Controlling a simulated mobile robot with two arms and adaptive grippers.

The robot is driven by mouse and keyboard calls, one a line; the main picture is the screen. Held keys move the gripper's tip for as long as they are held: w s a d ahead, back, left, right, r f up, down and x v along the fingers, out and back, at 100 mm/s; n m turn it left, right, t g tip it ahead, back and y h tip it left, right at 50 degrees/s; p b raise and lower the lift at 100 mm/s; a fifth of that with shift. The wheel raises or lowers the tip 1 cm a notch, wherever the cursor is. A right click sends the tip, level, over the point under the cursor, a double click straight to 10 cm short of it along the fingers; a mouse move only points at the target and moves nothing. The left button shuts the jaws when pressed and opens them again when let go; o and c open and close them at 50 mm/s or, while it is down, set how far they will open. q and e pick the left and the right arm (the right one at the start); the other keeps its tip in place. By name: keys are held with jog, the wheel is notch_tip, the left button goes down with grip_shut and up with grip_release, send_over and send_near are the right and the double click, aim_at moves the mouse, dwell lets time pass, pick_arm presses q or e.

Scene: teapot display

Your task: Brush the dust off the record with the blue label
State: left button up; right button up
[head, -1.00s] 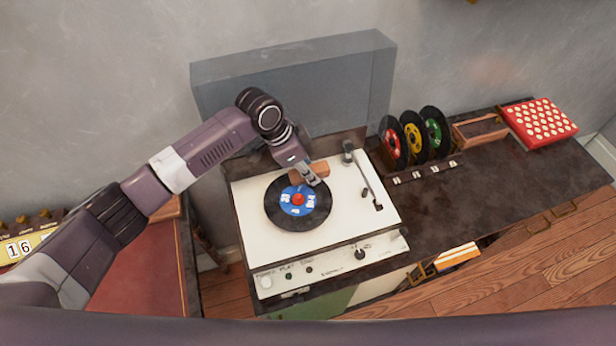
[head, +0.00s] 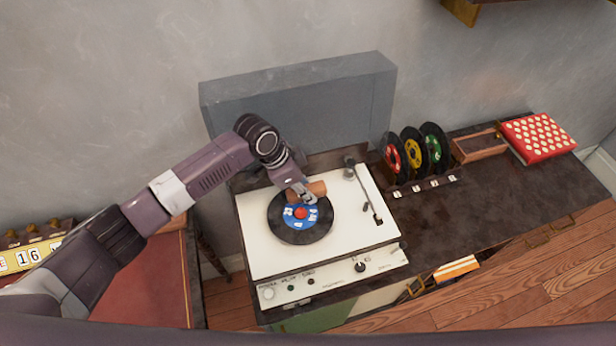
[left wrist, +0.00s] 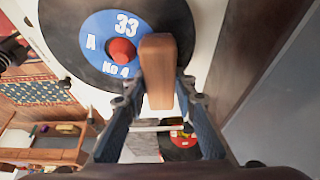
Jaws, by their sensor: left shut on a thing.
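The record with the blue label (head: 287,229) lies flat on the white turntable (head: 352,235), with a red centre (head: 301,213). In the left wrist view the blue label (left wrist: 98,36) reads 33. My left gripper (head: 305,194) is shut on a brown wooden brush (head: 318,187). The brush also shows between the fingers in the left wrist view (left wrist: 158,70), over the edge of the label. From these views I cannot tell whether its underside touches the record. My right gripper is not in view.
The clear lid (head: 300,105) stands open behind the turntable. The tonearm (head: 367,196) rests at the right of the deck. A rack of records (head: 414,153), an empty wooden tray (head: 478,147) and a red dotted box (head: 539,137) stand on the dark cabinet, right.

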pick_arm(q)
jog(key=shift+s+a, duration=0.15)
jog(key=shift+s, duration=0.3)
jog(key=shift+a+f+p, duration=0.1)
jog(key=shift+a+p, duration=0.35)
jog(key=shift+a, duration=0.1)
jog(key=shift+w+d+b, duration=0.1)
jog(key=shift+w+b, duration=0.85)
jog(key=shift+w, duration=0.45)
jog(key=shift+w+d+b, duration=0.2)
jog(key=shift+w+b, duration=0.1)
jog(key=shift+w, duration=0.35)
jog(key=shift+w+a+r+p, duration=0.2)
jog(key=shift+a+p, duration=0.1)
jog(key=shift+a, duration=0.35)
jog(key=shift+s+r+p, duration=0.1)
jog(key=shift+s+p, duration=0.5)
jog(key=shift+p, duration=0.15)
jog(key=shift+s+a+p, duration=0.25)
jog(key=shift+s+p, duration=0.5)
jog(key=shift+s, duration=0.05)
jog(key=shift+s+a+f+p, duration=0.1)
jog(key=shift+s+f+p, duration=0.1)
jog(key=shift+s+p, duration=0.35)
jog(key=shift+s+f, duration=0.15)
jog(key=shift+s, duration=0.05)
